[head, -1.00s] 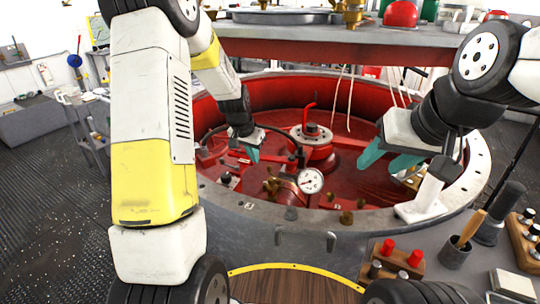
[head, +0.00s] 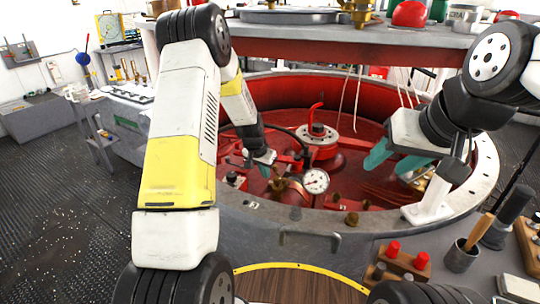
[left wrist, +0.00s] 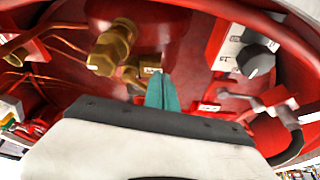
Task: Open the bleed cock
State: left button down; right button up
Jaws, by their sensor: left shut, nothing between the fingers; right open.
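My left gripper (head: 264,171) reaches into the red-lined round pit, with its teal fingers shut and empty. In the left wrist view the fingertips (left wrist: 162,92) are together, just below a small white label (left wrist: 149,72). A brass valve fitting (left wrist: 112,48) stands up and left of them, apart from the fingers as far as I can tell. In the head view brass fittings (head: 279,186) lie close to the fingertips, beside a white dial gauge (head: 315,181). I cannot read which fitting is the bleed cock. My right gripper (head: 393,161) is open and empty over the pit's right side.
A red-handled round cap (head: 317,132) stands mid-pit. A raised shelf (head: 310,48) overhangs the back. A white post (head: 432,196) stands on the right rim. A block with red knobs (head: 403,260) and a cup with a wooden handle (head: 461,255) sit front right.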

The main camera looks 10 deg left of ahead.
aim_at(275, 166)
pick_arm(q)
jog(key=shift+w+d, duration=0.25)
jog(key=shift+w, duration=0.35)
jog(key=shift+w+d, duration=0.2)
jog(key=shift+w, duration=0.45)
jog(key=shift+w+d, duration=0.25)
jog(key=shift+w, duration=0.35)
jog(key=shift+w+m, duration=0.2)
jog(key=shift+m, duration=0.3)
jog(key=shift+w+d+m+g+h, duration=0.25)
jog(key=shift+w+m+h, duration=0.2)
jog(key=shift+m, duration=0.55)
jog(key=shift+w+d+m+g+h, duration=0.25)
jog(key=shift+w+m, duration=0.1)
jog(key=shift+m, duration=0.45)
jog(key=m, duration=0.1)
jog(key=w+d+m, duration=0.1)
jog(key=m, duration=0.1)
jog(key=shift+g+h, duration=0.3)
jog(key=shift+g, duration=0.1)
jog(key=shift+w+d, duration=0.15)
jog(key=shift+d, duration=0.3)
